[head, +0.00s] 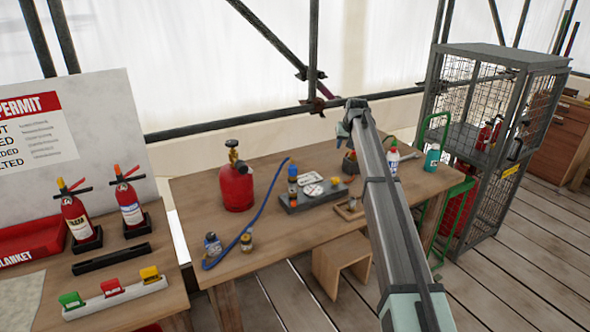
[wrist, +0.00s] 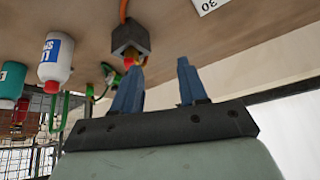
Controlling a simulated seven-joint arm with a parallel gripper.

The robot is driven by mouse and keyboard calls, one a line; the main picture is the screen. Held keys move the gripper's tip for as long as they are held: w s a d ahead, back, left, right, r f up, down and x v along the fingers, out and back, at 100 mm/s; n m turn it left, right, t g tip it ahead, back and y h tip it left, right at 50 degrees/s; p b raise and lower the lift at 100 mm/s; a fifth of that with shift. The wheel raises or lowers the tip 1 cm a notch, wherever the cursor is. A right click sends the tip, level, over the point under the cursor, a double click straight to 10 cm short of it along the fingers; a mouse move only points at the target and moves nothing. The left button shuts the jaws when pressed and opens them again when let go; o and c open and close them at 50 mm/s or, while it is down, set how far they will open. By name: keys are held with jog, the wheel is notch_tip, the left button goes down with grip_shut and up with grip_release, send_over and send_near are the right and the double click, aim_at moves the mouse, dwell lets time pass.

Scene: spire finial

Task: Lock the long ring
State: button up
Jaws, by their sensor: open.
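I cannot make out a long ring in either view. My gripper (wrist: 160,66) is open and empty, its two blue fingers apart in the wrist view. In the head view my arm reaches over the right part of the wooden workbench (head: 275,258), and its end hides the fingertips. In the wrist view, which looks tilted or inverted, a dark square holder (wrist: 130,38) with an orange stem and a red and yellow part is just beyond the left finger. A gap seems to show between them.
A red gas cylinder (head: 236,187), blue hose (head: 262,200) and grey block (head: 310,196) occupy the workbench. A white bottle (head: 393,163) and teal can (head: 432,158) stand right of my arm. A wire cage (head: 490,120) stands farther right. Extinguishers (head: 130,207) stand on the left bench.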

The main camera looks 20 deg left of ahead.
jog(key=s+a+r+m+g+h, duration=0.1)
jog(key=s+a+r+g, duration=0.25)
jog(key=s+a, duration=0.45)
jog(key=s+a+r+m+g+h, duration=0.1)
jog(key=s+a+r+g, duration=0.1)
jog(key=s+a+r, duration=0.4)
jog(key=f, duration=0.5)
jog(key=a+f, duration=0.1)
jog(key=f, duration=0.4)
jog(key=s+a+f, duration=0.1)
jog(key=f, duration=0.4)
grip_shut()
